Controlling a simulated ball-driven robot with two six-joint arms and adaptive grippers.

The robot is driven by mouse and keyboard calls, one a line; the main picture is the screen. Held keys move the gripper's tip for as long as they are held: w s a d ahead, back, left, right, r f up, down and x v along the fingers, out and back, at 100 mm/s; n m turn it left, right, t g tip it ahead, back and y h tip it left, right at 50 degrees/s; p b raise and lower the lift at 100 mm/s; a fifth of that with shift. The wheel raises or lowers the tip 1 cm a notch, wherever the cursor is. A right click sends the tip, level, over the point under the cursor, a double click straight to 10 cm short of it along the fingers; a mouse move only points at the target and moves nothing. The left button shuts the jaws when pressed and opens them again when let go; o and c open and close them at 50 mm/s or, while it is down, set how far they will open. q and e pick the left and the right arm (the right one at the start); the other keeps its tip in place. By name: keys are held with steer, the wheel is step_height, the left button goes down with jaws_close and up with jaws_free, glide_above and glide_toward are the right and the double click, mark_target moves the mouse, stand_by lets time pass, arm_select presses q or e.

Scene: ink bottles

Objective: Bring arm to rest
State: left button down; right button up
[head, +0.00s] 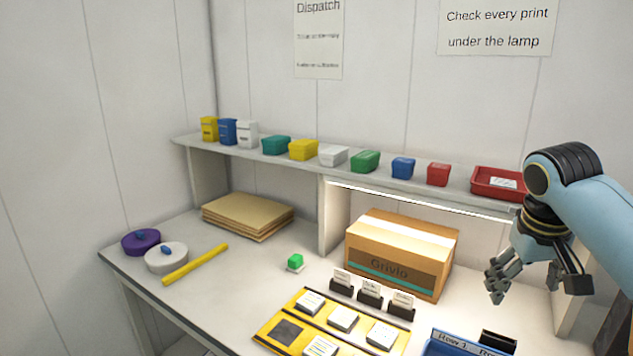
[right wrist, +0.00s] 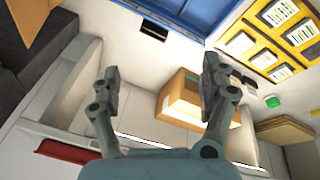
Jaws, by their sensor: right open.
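My right gripper (head: 537,288) hangs in the air at the right of the head view, in front of the shelf and to the right of the cardboard box (head: 395,262). Its fingers point down and stand apart with nothing between them. The right wrist view shows the same open fingers (right wrist: 162,80), with the cardboard box (right wrist: 183,100) beyond them. My left gripper is not in the head view.
A yellow tray (head: 268,338) with labelled blocks and a blue bin (head: 440,347) lie at the front. A green bottle (head: 295,262) stands alone mid-table. Several coloured containers line the shelf (head: 280,158), with a red tray (head: 484,194) at its right end.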

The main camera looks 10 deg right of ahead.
steer(key=s+a+f+n+t+y, duration=0.1)
steer(key=s+a+f+n, duration=0.1)
steer(key=s+a, duration=0.75)
steer(key=s+a+f+n+t+y, duration=0.15)
steer(key=s+a, duration=0.25)
steer(key=s, duration=1.1)
steer(key=s+d+f+g+b, duration=0.15)
steer(key=f+b, duration=0.55)
steer(key=f, duration=1.3)
steer(key=s+d+f+g+b, duration=0.15)
steer(key=f+b, duration=0.55)
steer(key=f, duration=1.4)
arm_select(q)
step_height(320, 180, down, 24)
steer(key=b, duration=1)
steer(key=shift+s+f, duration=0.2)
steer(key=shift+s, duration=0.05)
arm_select(e)
steer(key=s+f, duration=0.9)
steer(key=f, duration=0.4)
steer(key=s+d+f, duration=0.1)
steer(key=s+f, duration=0.7)
steer(key=f, duration=0.4)
steer(key=shift+s+f+g+h, duration=0.35)
steer(key=shift+s+g+h, duration=0.05)
steer(key=shift+g+h, duration=0.05)
